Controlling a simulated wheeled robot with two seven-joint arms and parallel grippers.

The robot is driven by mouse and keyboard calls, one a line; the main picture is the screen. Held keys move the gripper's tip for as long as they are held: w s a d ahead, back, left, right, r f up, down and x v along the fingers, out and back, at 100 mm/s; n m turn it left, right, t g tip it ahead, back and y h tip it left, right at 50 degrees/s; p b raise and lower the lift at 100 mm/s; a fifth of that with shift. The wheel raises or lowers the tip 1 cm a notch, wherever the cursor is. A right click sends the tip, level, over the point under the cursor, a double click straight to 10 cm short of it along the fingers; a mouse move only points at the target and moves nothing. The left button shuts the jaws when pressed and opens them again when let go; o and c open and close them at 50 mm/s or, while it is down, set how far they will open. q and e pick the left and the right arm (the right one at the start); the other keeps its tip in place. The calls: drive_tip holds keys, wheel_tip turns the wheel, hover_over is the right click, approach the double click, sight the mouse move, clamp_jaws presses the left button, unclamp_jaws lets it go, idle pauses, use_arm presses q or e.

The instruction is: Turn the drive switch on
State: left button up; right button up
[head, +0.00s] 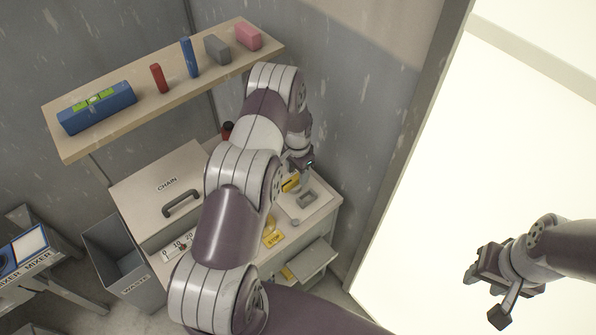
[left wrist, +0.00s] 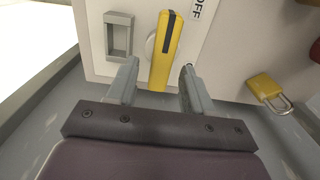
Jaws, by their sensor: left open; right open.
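The drive switch's yellow handle (left wrist: 166,45), with a dark slot, stands on a light panel in the left wrist view. The label OFF (left wrist: 197,9) is to the right of its upper end. In the head view the yellow handle (head: 291,184) shows just below my left gripper (head: 301,164). My left gripper (left wrist: 160,70) is open, with the handle's near end between its fingertips in the picture; I cannot tell whether they touch. An ON label is not visible. My right gripper (head: 488,290) is open and empty at the right, away from the cabinet.
A yellow padlock (left wrist: 265,87) is right of the handle, a grey bracket (left wrist: 118,36) left of it. A shelf (head: 160,105) with several blocks hangs above.

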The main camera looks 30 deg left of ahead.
sight(294, 183)
use_arm(q)
drive_tip(key=shift+f, duration=1.05)
clamp_jaws()
drive_tip(key=shift+s+d+f+m+b, duration=0.1)
drive_tip(key=shift+m+b, duration=0.6)
drive_tip(key=shift+m, duration=0.15)
drive_tip(key=shift+s+d+f+m+b, duration=0.1)
drive_tip(key=shift+m+b, duration=0.6)
drive_tip(key=shift+m, duration=0.15)
drive_tip(key=m+b, duration=0.2)
drive_tip(key=m, duration=0.2)
drive_tip(key=shift+s+d+m, duration=0.1)
drive_tip(key=shift+s+m, duration=0.05)
drive_tip(key=shift+m, duration=0.15)
drive_tip(key=m, duration=0.1)
drive_tip(key=m+b, duration=0.1)
drive_tip(key=m, duration=0.1)
drive_tip(key=m+b, duration=0.1)
drive_tip(key=shift+s+m, duration=0.25)
drive_tip(key=shift+m, duration=0.05)
drive_tip(key=m, duration=0.3)
drive_tip(key=m+b, duration=0.1)
drive_tip(key=m, duration=0.1)
drive_tip(key=shift+s+r, duration=0.1)
drive_tip(key=shift+s, duration=0.15)
drive_tip(key=shift+m, duration=0.3)
